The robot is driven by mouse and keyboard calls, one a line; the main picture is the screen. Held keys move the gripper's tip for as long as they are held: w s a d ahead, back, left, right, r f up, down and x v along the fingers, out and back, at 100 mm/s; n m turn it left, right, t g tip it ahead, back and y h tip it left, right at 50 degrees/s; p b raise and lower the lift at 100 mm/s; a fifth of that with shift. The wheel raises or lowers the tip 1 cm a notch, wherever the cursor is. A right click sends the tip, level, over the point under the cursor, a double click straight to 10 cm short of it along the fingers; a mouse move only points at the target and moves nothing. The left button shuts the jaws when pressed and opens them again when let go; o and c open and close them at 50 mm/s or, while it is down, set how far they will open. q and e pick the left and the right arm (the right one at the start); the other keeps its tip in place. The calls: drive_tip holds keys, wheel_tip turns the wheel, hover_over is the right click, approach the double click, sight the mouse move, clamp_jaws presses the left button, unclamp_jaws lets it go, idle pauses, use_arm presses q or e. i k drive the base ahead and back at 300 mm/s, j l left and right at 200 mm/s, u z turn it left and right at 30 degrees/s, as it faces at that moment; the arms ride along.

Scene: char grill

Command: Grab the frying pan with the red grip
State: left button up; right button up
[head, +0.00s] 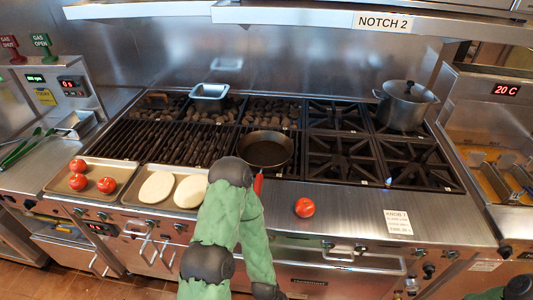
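The frying pan (266,152) is dark and round. It rests on the cooktop near the middle of the head view, at the right end of the grill grates. Its red grip (258,184) points toward me over the front edge of the cooktop. My bent green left arm stands in front of the grip and partly hides it. Neither gripper can be seen. The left arm runs back down out of the bottom of the picture, and only a piece of my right arm shows at the lower right corner.
A tomato (305,207) sits on the steel front ledge, right of the grip. Trays with tomatoes (60,186) and two pale flat rounds (156,187) lie left. A lidded pot (404,105) stands on the back right burner. A small flame (388,182) burns front right.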

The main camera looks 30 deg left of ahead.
sight(263, 151)
drive_tip(key=u, duration=1.05)
